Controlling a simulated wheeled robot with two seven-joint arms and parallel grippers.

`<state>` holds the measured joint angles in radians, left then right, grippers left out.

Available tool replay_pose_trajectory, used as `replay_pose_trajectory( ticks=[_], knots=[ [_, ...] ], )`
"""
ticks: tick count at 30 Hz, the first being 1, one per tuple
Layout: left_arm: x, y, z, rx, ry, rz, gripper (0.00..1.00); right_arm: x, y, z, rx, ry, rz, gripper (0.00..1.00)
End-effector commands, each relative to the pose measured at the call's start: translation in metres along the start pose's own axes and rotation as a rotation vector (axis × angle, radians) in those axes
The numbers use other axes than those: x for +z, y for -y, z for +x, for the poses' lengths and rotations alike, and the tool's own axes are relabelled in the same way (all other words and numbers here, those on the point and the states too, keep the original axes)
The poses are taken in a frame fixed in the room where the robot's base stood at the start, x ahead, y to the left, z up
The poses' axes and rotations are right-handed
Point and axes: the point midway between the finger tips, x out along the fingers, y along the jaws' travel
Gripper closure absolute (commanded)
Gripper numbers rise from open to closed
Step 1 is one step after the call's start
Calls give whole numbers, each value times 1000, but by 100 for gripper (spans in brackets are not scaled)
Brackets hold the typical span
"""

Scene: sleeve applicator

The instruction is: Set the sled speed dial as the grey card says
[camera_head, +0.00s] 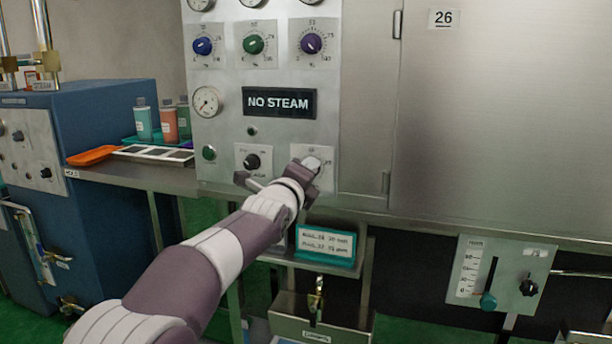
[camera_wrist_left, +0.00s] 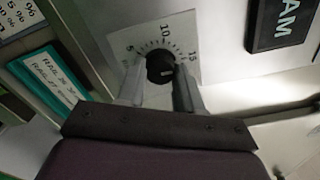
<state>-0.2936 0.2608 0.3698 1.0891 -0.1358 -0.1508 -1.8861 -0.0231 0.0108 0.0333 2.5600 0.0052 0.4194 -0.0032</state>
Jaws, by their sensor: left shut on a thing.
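The dial is a black knob (camera_wrist_left: 160,68) on a white scale plate (camera_wrist_left: 186,32) with marks up to 10 and 15. My left gripper (camera_wrist_left: 160,88) is shut on it, one finger on each side; the knob's exact setting is unclear. In the head view my left gripper (camera_head: 308,168) covers most of the dial plate (camera_head: 325,180) low on the steel panel. No card is clearly grey. A teal-framed card (camera_head: 325,245) with two lines of writing stands below the panel and also shows in the left wrist view (camera_wrist_left: 48,82). My right gripper is not in view.
Another black knob (camera_head: 251,162) sits just left of my gripper. Blue, green and purple dials (camera_head: 254,44) and a NO STEAM sign (camera_head: 280,102) are above. A lever plate (camera_head: 502,275) is at the lower right. Part of a white card with percent signs (camera_wrist_left: 18,16) shows in the wrist view.

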Motion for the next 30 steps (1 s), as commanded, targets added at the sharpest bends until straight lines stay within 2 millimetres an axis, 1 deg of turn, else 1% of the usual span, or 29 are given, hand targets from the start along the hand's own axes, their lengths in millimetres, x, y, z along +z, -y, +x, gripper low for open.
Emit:
replay_pose_trajectory(
  ticks=[3, 4, 5, 6, 14, 17, 20, 23, 27, 30],
  knots=[
    [-1, -2, 0, 5, -3, -1, 95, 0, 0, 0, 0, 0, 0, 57],
    [-1, -2, 0, 5, -3, -1, 62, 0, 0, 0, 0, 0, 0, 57],
    [-1, -2, 0, 5, -3, -1, 52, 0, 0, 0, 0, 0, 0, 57],
    [-1, -2, 0, 5, -3, -1, 39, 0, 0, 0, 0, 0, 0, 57],
    [0, -1, 0, 2, -1, -1, 39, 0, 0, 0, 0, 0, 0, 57],
    [0, 0, -4, 0, 0, -1, 39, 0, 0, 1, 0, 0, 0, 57],
    [0, 0, -18, 0, 0, -1, 39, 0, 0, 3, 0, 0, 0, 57],
    [0, 0, -43, 0, 0, -2, 39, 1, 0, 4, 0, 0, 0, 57],
    [0, 0, -83, 2, -1, -1, 39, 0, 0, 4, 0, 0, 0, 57],
    [0, 0, -105, 1, -1, -1, 39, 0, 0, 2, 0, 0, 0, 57]
  ],
)
